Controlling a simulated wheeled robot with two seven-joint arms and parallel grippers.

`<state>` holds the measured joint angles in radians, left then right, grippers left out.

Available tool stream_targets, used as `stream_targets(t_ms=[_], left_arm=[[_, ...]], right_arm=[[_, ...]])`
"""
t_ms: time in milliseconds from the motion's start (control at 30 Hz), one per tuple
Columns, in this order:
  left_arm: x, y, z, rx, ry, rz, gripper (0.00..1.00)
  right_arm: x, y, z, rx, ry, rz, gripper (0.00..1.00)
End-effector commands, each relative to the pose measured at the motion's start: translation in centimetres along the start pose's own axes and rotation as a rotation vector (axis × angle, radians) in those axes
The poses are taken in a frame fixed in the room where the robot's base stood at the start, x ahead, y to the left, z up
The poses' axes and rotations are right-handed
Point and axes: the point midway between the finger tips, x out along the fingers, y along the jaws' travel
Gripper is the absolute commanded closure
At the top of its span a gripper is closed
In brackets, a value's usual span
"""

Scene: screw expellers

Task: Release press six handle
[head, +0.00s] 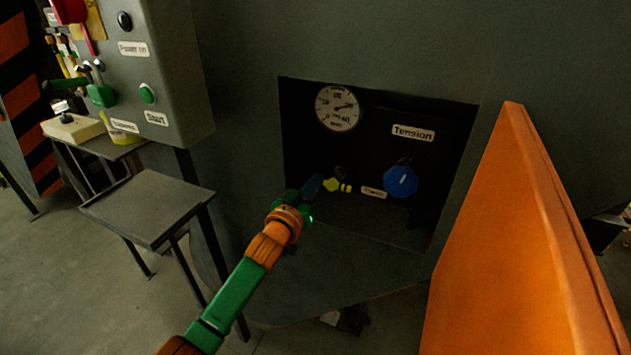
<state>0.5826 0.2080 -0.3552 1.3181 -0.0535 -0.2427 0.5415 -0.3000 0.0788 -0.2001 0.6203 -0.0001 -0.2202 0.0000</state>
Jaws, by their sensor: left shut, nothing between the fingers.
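A small yellow handle (333,185) shows inside the dark recess of the grey press, below a round gauge (337,107). My left arm reaches up from the bottom of the head view into the recess. My left gripper (315,186) is dark and hard to make out there. It is shut and empty, with its tip just left of the yellow handle; I cannot tell whether they touch. A small label (374,192) and a blue knob (400,181) are right of the handle. My right gripper is out of view.
A "Tension" label (413,133) is above the blue knob. A control box (165,75) with a green start button (147,94) stands at upper left, over a small grey table (148,207). A large orange panel (515,250) stands at right. The recess walls leave little room around the gripper.

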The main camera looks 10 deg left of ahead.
Motion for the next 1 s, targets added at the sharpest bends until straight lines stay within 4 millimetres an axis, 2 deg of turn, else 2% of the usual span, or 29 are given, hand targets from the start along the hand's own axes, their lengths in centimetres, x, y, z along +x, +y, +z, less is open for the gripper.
stream_targets(t_ms=[467, 1000], left_arm=[[0.0, -0.2, 0.4, -0.127, -0.003, -0.004, 1.00], [0.0, -0.4, 1.6, -0.471, -0.002, -0.009, 1.00]], right_arm=[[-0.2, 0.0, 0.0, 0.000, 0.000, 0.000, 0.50], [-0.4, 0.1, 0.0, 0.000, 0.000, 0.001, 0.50]])
